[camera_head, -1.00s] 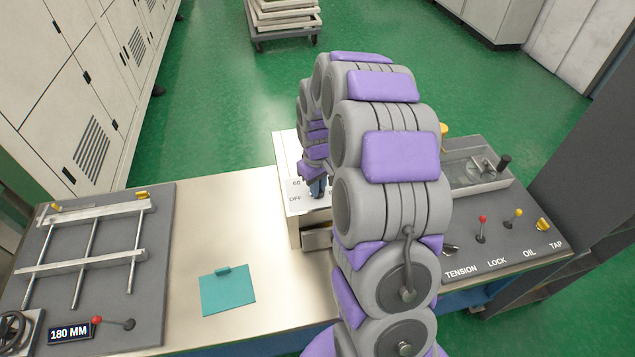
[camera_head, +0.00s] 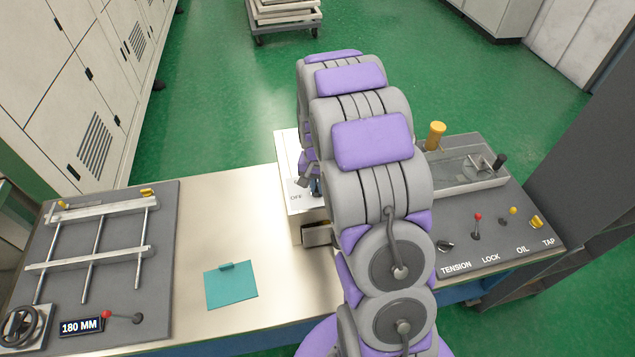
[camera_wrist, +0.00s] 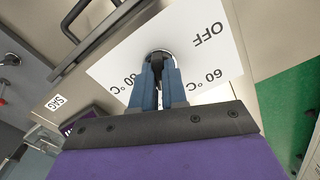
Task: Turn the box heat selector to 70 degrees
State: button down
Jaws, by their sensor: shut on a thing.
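The heat selector is a dark round knob (camera_wrist: 160,54) on a white label plate (camera_wrist: 112,62) in the wrist view. The plate reads OFF, 60 °C, and another °C mark partly cut by the gripper; the part behind my fingers is hidden. My gripper (camera_wrist: 159,72) has blue fingers shut on the knob. The knob's pointer direction cannot be made out. In the head view the light-coloured box (camera_head: 292,206) stands at the table's middle, mostly behind my arm. My gripper (camera_head: 315,187) shows only partly there, at its top.
A teal clipboard (camera_head: 231,286) lies on the table left of the box. A frame with metal rods (camera_head: 92,240) is at left. A dark panel with levers (camera_head: 490,240) is at right, with a yellow-topped post (camera_head: 435,134) behind it.

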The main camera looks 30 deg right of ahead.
aim_at(317, 186)
jog(key=shift+w+r+m, duration=0.1)
jog(key=shift+w+m, duration=0.05)
jog(key=shift+m, duration=0.45)
jog(key=c, duration=1.3)
grip_release()
jog(key=shift+o, duration=0.7)
notch_tip(317, 186, up, 17)
jog(key=p, duration=0.1)
jog(key=shift+p, duration=0.4)
